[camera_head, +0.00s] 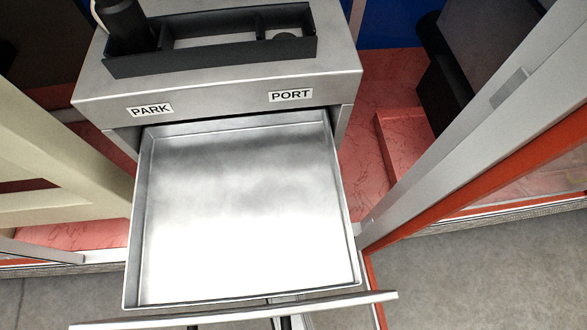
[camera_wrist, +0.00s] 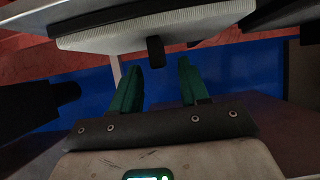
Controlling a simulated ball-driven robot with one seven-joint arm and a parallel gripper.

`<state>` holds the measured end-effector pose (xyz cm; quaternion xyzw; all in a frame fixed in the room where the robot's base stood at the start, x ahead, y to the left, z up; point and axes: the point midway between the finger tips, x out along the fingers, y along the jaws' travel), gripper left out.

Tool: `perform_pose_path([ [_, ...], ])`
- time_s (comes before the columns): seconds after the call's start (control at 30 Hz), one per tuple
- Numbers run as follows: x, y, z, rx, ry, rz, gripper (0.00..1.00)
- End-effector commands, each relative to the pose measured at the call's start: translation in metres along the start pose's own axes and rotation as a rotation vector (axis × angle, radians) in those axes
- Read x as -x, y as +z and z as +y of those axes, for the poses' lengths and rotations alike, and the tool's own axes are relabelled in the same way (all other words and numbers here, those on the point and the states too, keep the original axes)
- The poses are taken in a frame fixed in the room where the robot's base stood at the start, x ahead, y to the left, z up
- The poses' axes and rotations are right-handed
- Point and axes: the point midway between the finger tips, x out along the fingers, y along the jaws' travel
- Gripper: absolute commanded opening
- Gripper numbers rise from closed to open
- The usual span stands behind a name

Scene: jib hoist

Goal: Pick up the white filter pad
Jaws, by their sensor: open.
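In the wrist view, a pale, finely textured slab with a dark upper edge (camera_wrist: 160,32) lies across the top, beyond my fingertips. It looks like the white filter pad, but I cannot be sure. A small black tab (camera_wrist: 155,52) sticks out from its near side. My gripper (camera_wrist: 158,68) is open, its two green fingers apart with nothing visible between them. The tab is just past the fingertips, roughly in line with the gap; I cannot tell if anything touches. In the head view I make out neither the pad nor my gripper.
In the head view, an open, empty metal drawer (camera_head: 240,215) extends from a metal cabinet (camera_head: 215,85) labelled PARK and PORT. A black divided tray (camera_head: 210,62) with a dark cylinder (camera_head: 125,25) sits on top. Pale and orange-edged frames (camera_head: 480,190) stand close on the right.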

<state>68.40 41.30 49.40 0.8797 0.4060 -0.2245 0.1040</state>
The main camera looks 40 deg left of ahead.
Motion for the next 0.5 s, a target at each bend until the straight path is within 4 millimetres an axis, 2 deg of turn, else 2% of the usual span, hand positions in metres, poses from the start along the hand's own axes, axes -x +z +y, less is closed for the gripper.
perform_pose_path([
  [0.03, -0.010, 0.002, -0.001, -0.001, 0.000, 0.001, 0.45],
  [0.2, -0.027, 0.002, 0.000, -0.002, 0.000, -0.001, 0.45],
  [0.5, -0.029, 0.000, 0.000, -0.001, 0.000, 0.000, 0.43],
])
